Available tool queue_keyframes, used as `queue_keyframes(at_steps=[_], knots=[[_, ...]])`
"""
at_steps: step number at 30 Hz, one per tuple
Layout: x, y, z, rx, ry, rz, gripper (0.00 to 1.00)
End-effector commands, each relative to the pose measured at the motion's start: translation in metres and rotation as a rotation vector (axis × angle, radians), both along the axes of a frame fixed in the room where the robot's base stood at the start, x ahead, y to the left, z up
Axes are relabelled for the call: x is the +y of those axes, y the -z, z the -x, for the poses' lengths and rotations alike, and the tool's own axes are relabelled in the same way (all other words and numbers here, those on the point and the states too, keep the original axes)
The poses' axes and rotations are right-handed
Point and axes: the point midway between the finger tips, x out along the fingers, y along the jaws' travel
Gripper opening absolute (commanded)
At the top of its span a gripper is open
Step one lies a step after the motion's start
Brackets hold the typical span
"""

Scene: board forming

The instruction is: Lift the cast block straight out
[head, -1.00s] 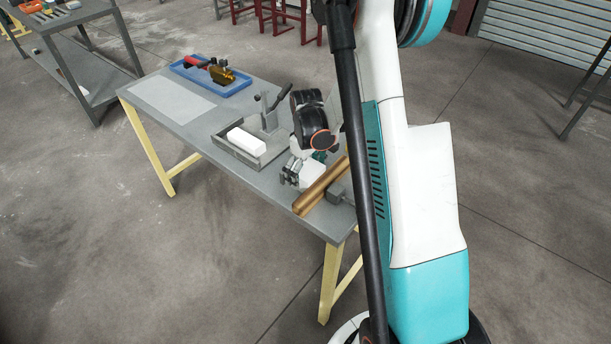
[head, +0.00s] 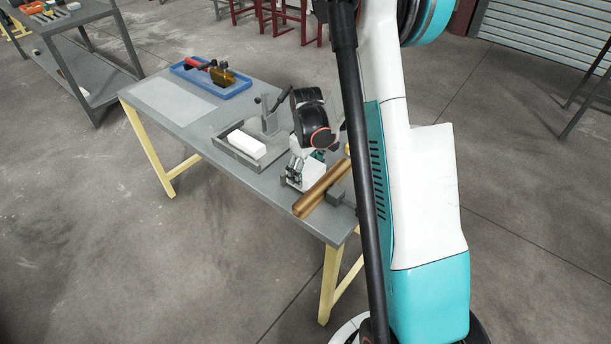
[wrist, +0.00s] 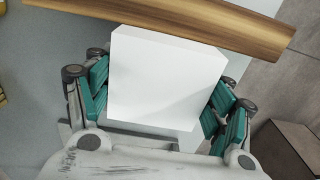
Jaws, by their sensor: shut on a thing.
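My gripper (head: 298,170) is low over the right part of the grey bench, beside the wooden bar. In the wrist view my gripper (wrist: 163,85) has its teal pads on both sides of a white block (wrist: 165,72) and is shut on it. Which one is the cast block, the frames do not settle.
A wooden bar (head: 318,190) lies close to the gripper, with a small grey block (head: 336,195) beside it. A lever clamp (head: 270,115) stands at the tray. A blue tray (head: 240,89) with tools is at the far end. The bench's pale left panel (head: 172,100) is clear.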

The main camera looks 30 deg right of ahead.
Motion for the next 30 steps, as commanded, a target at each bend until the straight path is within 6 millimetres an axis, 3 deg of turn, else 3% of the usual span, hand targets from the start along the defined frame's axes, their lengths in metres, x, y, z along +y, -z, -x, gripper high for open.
queue_keyframes(at_steps=[30], knots=[[0.0,-0.037,0.0,0.0,0.0,0.0,0.37]])
